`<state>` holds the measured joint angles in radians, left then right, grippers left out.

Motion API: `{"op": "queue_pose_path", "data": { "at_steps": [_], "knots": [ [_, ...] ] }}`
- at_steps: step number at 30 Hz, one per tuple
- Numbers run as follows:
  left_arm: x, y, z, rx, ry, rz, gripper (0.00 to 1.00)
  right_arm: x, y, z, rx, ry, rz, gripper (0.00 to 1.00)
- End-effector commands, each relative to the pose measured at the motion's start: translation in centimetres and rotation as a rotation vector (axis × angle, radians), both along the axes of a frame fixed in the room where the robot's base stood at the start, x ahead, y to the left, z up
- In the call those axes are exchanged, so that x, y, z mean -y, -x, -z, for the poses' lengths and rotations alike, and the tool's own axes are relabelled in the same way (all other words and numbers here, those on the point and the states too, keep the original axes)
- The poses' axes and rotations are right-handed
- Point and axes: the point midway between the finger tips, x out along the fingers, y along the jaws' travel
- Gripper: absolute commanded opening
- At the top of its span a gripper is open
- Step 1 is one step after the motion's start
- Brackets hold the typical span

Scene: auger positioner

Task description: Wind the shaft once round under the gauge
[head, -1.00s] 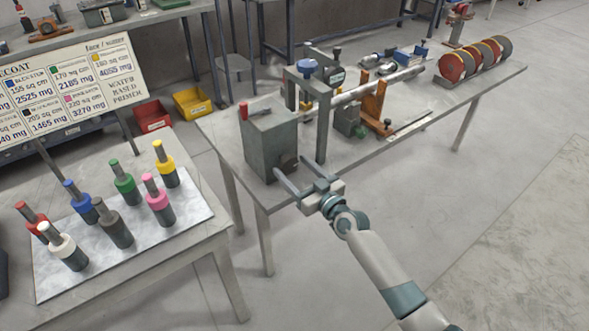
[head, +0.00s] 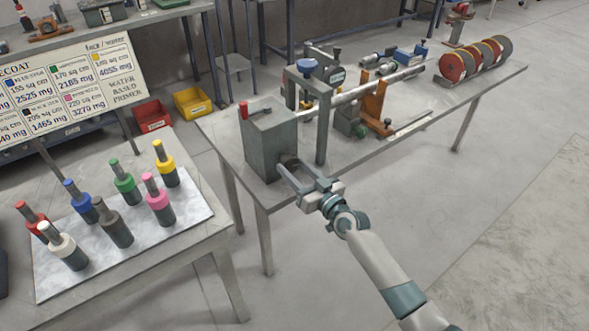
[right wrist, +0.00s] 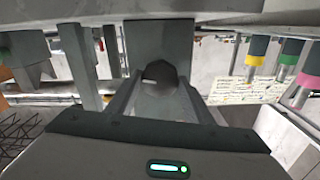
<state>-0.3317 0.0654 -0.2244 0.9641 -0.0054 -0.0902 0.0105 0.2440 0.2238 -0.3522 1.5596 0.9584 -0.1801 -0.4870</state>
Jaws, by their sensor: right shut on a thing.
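A grey box housing (head: 268,140) with a red-topped lever stands at the near end of the long bench. A dark round knob (head: 289,161) sticks out low on its side; it also shows in the right wrist view (right wrist: 160,72). My right gripper (head: 291,168) is shut on this knob, one finger on each side. The pale shaft (head: 375,88) runs from beyond the housing towards the back right, passing under a grey frame with a blue handwheel (head: 307,66). A dark gauge-like part (head: 336,76) sits near the frame; its face is unreadable. My left gripper is not in view.
An orange bracket (head: 374,105) supports the shaft. Red-and-grey discs (head: 470,60) stand at the bench's far end. Several colour-collared tools (head: 124,184) stand on a pale board at left. The floor right of the bench is clear.

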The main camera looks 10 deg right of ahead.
Motion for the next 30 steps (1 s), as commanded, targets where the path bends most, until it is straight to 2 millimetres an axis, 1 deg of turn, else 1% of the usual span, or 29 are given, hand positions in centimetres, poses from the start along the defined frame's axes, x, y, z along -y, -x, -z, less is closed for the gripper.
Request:
{"op": "queue_pose_path", "data": {
  "at_steps": [9,21,30],
  "knots": [
    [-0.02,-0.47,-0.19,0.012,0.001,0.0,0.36,0.0,0.01,0.03,-0.119,-0.243,0.0,0.24],
    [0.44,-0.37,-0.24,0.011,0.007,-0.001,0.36,-0.01,0.0,0.0,-0.283,-0.58,0.001,0.24],
    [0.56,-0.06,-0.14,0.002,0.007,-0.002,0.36,0.01,0.0,0.0,-0.369,-0.754,0.001,0.24]
  ]
}}
